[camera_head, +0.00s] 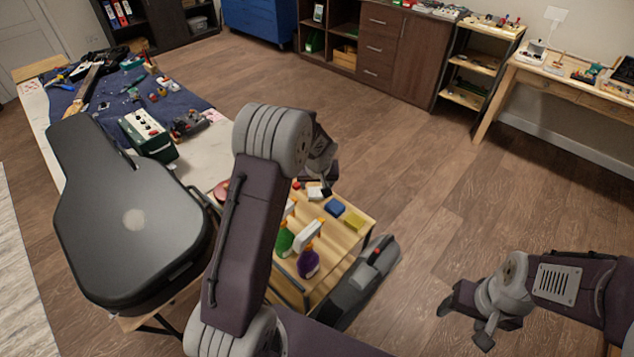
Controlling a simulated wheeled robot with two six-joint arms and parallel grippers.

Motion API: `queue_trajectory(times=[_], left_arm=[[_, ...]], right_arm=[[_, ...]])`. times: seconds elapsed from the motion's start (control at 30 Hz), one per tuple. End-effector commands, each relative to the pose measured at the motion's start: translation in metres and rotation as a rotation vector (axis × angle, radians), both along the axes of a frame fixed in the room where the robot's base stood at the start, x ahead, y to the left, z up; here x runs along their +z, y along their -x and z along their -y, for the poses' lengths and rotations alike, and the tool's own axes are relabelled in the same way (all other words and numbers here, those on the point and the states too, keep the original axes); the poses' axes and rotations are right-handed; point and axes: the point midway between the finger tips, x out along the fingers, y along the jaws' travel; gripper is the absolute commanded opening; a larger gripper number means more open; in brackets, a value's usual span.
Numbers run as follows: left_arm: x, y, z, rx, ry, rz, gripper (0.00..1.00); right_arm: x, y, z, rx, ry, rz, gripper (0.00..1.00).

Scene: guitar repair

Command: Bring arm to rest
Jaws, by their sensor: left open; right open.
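My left arm rises through the middle of the view. Its gripper (322,172) hangs behind the wrist, above the far end of a wooden cart top (345,238), and is partly hidden by my own arm. It looks open, and I see nothing held in it. My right gripper (465,322) is at the lower right over bare floor. Its fingers are spread apart with nothing between them.
The cart holds a green spray bottle (285,240), a purple one (308,262), a blue sponge (335,208) and a yellow one (354,219). Wooden floor (430,190) is clear on the right.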

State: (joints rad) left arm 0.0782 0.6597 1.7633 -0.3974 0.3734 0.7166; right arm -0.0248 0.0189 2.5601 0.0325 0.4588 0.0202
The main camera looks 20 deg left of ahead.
Motion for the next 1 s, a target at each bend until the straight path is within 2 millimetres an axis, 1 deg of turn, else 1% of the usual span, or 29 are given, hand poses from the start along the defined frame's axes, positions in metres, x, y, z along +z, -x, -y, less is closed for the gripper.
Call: queue_trajectory(times=[0.03, 0.1, 0.6, 0.67, 0.73, 0.77, 0.8, 0.9, 1.0], left_arm=[[0.005, 0.002, 0.001, 0.001, 0.001, 0.001, 0.62], [0.008, 0.004, 0.002, 0.001, 0.001, -0.001, 0.62], [0.010, 0.004, 0.002, 0.001, 0.001, -0.001, 0.62], [0.019, 0.004, 0.002, 0.001, 0.001, -0.001, 0.62], [0.037, 0.004, 0.002, 0.001, 0.000, 0.000, 0.62], [0.043, 0.004, 0.002, 0.001, 0.000, 0.000, 0.62], [0.054, 0.004, 0.002, 0.001, 0.000, 0.000, 0.62], [0.072, 0.004, 0.002, 0.001, 0.001, -0.001, 0.62], [0.086, 0.004, 0.002, 0.001, 0.001, -0.001, 0.62]], right_arm=[[0.000, 0.000, 0.000, 0.000, 0.000, 0.000, 0.63], [0.000, 0.000, 0.000, 0.000, 0.000, 0.000, 0.63], [0.002, 0.000, 0.000, 0.000, 0.000, 0.000, 0.63], [0.010, 0.000, 0.000, 0.000, 0.000, 0.000, 0.63], [0.029, 0.000, 0.000, 0.000, 0.000, 0.000, 0.63], [0.034, 0.000, 0.000, 0.000, 0.000, 0.000, 0.63], [0.046, 0.000, 0.000, 0.000, 0.000, 0.000, 0.63], [0.064, 0.000, 0.000, 0.000, 0.000, 0.000, 0.63], [0.078, 0.000, 0.000, 0.000, 0.000, 0.000, 0.63]])
